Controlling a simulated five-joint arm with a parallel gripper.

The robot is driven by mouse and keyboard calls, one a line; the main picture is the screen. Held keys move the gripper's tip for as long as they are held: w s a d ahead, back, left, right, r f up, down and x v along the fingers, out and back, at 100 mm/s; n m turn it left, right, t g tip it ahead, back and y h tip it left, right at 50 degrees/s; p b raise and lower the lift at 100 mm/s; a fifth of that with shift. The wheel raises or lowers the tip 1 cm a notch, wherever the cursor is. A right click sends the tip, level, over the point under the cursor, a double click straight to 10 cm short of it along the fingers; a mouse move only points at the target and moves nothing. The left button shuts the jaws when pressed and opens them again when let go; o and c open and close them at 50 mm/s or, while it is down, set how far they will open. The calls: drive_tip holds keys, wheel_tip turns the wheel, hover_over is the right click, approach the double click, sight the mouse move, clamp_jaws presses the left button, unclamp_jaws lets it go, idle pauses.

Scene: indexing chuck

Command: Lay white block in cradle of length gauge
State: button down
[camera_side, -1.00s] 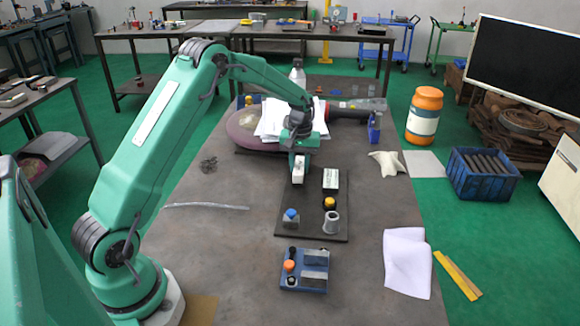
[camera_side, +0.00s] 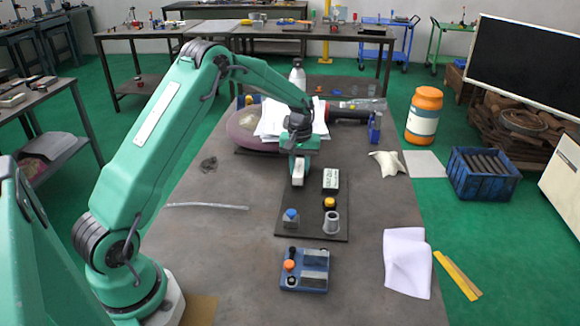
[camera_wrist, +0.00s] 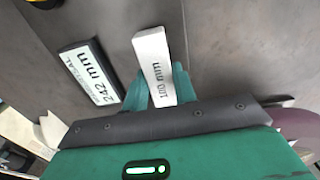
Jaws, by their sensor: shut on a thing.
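The white block (camera_side: 298,175), labelled "100 mm" in the wrist view (camera_wrist: 154,60), is held between the green fingers of my gripper (camera_side: 299,159). My gripper (camera_wrist: 156,84) is shut on it, with much of the block's length past the fingers. The block is over or on the dark plate (camera_side: 291,199); the gap beneath is unclear. Beside it, apart, is a dark block with a white face (camera_side: 331,178), reading "242 mm" in the wrist view (camera_wrist: 88,74). A blue fixture (camera_side: 304,269) with grey blocks and an orange knob stands nearer the front; I cannot tell which thing is the length gauge.
The plate also carries a blue-topped piece (camera_side: 291,217), a grey cone (camera_side: 331,222) and a yellow knob (camera_side: 330,203). White papers (camera_side: 300,123) lie behind my gripper. A white cloth (camera_side: 408,260) lies at front right. The table's left front is mostly clear.

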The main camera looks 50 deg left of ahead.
drive_tip(key=c, duration=1)
unclamp_jaws()
drive_tip(key=shift+c, duration=0.2)
drive_tip(key=shift+f, duration=0.1)
drive_tip(key=shift+r, duration=4)
drive_tip(key=shift+r, duration=0.1)
